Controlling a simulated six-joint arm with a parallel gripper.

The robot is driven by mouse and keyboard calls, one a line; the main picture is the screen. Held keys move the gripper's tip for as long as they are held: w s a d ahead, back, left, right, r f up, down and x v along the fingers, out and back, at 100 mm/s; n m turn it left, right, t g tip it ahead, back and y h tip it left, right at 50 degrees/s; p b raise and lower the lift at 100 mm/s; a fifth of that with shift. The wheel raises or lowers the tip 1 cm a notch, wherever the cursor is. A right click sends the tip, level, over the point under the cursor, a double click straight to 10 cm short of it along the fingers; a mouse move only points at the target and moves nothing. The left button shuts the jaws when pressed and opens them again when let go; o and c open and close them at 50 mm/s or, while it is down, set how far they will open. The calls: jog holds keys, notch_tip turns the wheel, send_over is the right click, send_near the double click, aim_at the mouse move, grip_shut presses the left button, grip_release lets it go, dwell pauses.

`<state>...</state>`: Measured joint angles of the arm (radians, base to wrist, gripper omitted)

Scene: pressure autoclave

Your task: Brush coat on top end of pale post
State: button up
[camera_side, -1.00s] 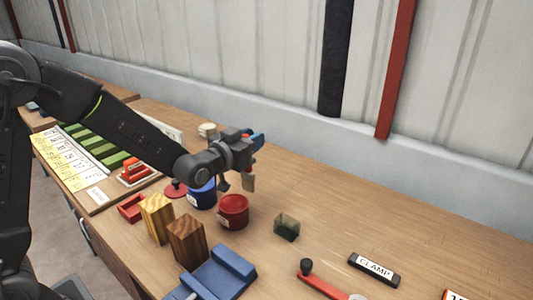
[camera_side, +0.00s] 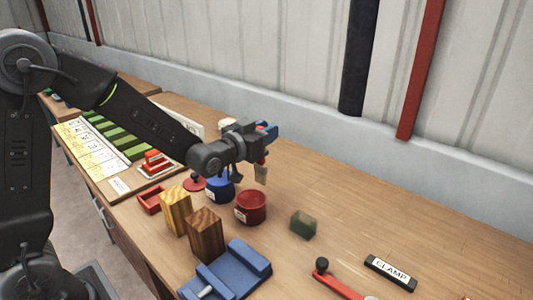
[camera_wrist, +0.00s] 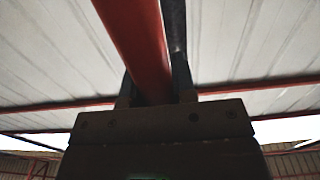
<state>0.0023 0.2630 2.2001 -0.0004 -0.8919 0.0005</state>
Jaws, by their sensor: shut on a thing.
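The pale post (camera_side: 175,208) is a light yellow wood block standing upright on the bench. A dark brown post (camera_side: 205,233) stands just in front and to the right. My gripper (camera_side: 262,140) is shut on a brush (camera_side: 260,172) with a red handle, its pale grey-tan head hanging down. The head is in the air above and behind the red pot (camera_side: 251,207), clear of both posts. In the wrist view the red handle (camera_wrist: 135,40) runs up between the fingers. The blue pot (camera_side: 219,189) stands left of the red pot. Any coat on the bristles cannot be told.
A red lid (camera_side: 194,184) lies by the blue pot. A greenish block (camera_side: 303,224) is right of the red pot. A blue fixture (camera_side: 232,268) lies in front, and a black clamp label (camera_side: 390,272) at right. The bench's back right is clear.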

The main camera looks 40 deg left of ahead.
jog(key=shift+s+a+r, duration=0.7)
jog(key=shift+s+a, duration=0.05)
jog(key=shift+a, duration=0.2)
jog(key=shift+s+f, duration=0.1)
jog(key=shift+f, duration=3.55)
jog(key=shift+r, duration=0.1)
notch_tip(320, 180, up, 7)
